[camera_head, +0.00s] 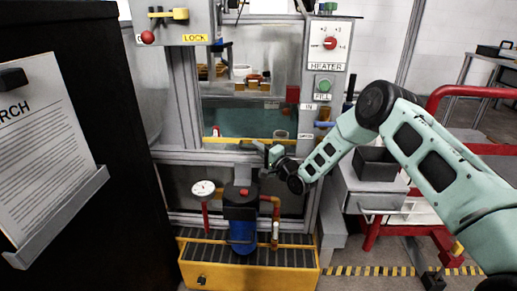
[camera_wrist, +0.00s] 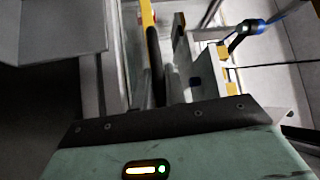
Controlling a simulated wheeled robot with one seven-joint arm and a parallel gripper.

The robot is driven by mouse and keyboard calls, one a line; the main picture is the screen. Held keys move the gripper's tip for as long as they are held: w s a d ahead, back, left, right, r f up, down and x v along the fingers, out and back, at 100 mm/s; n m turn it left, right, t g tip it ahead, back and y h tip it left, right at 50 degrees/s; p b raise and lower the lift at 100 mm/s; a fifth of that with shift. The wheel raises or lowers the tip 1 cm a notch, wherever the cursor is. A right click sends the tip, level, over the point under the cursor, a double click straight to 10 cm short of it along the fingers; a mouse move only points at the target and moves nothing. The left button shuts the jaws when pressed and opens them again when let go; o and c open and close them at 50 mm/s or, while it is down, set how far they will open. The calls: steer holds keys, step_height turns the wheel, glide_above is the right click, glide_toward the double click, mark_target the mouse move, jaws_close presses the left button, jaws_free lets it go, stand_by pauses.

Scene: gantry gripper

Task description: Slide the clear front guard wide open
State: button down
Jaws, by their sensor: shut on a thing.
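The clear front guard (camera_head: 225,113) covers the opening in the middle of the grey machine frame in the head view. A yellow bar (camera_head: 222,140) runs along its lower edge. My gripper (camera_head: 264,150) is at the right part of this bar, seen small and partly hidden by my wrist. In the wrist view the yellow bar (camera_wrist: 148,18) runs down towards my fingers (camera_wrist: 163,75), which look closed around it. The exact contact is dark and hard to make out.
A LOCK panel with a yellow handle (camera_head: 168,14) is at the upper left. The HEATER panel (camera_head: 328,48) is at the right. Below stand a gauge (camera_head: 203,188), a blue filter (camera_head: 243,232) and a yellow-edged base (camera_head: 245,277). A black cabinet (camera_head: 112,130) blocks the left.

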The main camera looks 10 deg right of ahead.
steer(key=c, duration=1.5)
jaws_free()
steer(key=shift+o, duration=0.2)
steer(key=p+v, duration=0.2)
steer(key=v, duration=1.5)
steer(key=shift+s+d, duration=0.2)
